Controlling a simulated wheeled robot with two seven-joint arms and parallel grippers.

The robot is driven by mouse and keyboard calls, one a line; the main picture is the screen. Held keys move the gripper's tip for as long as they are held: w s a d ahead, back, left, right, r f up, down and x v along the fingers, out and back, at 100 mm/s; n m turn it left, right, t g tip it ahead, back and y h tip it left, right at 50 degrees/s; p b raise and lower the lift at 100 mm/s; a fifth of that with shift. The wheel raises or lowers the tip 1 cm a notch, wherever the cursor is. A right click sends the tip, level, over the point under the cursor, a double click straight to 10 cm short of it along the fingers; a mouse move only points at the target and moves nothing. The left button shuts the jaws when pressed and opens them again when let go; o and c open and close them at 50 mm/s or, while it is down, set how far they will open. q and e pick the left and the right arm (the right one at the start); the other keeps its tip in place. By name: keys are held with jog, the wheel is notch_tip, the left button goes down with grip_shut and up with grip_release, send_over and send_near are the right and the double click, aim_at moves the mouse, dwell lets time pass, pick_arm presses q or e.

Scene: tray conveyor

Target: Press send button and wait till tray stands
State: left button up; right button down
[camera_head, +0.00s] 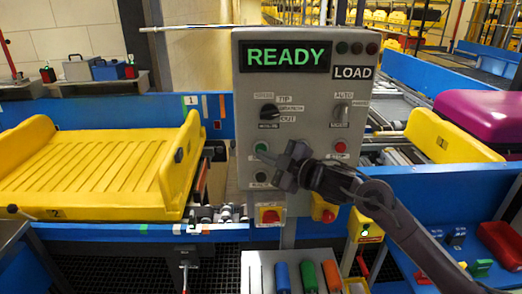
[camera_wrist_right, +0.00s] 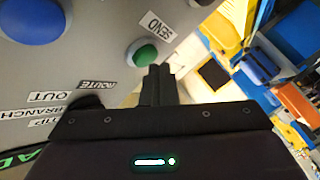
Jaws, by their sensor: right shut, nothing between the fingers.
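The grey control panel (camera_head: 300,95) shows a lit green READY display (camera_head: 287,56) above a LOAD label. Its green send button (camera_head: 261,146) sits at the lower left of the panel; it also shows beside a SEND label in the right wrist view (camera_wrist_right: 145,54). My right gripper (camera_head: 264,157) is shut and empty, its tips close to the green button; I cannot tell whether they touch it. The tips also show in the right wrist view (camera_wrist_right: 160,72). An empty yellow tray (camera_head: 90,170) lies on the conveyor at left. My left gripper is not in view.
A red stop button (camera_head: 340,147) and two selector knobs share the panel. A red button on yellow (camera_head: 270,216) sits below it. Another yellow tray (camera_head: 440,135) at right carries a magenta suitcase (camera_head: 485,115). Coloured-handled tools (camera_head: 308,276) stand in front.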

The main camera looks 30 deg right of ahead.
jog(key=shift+w+d, duration=0.3)
jog(key=shift+w, duration=0.15)
dwell(0.7)
jog(key=shift+s, duration=0.1)
jog(key=shift+s+a, duration=0.5)
jog(key=shift+s, duration=0.25)
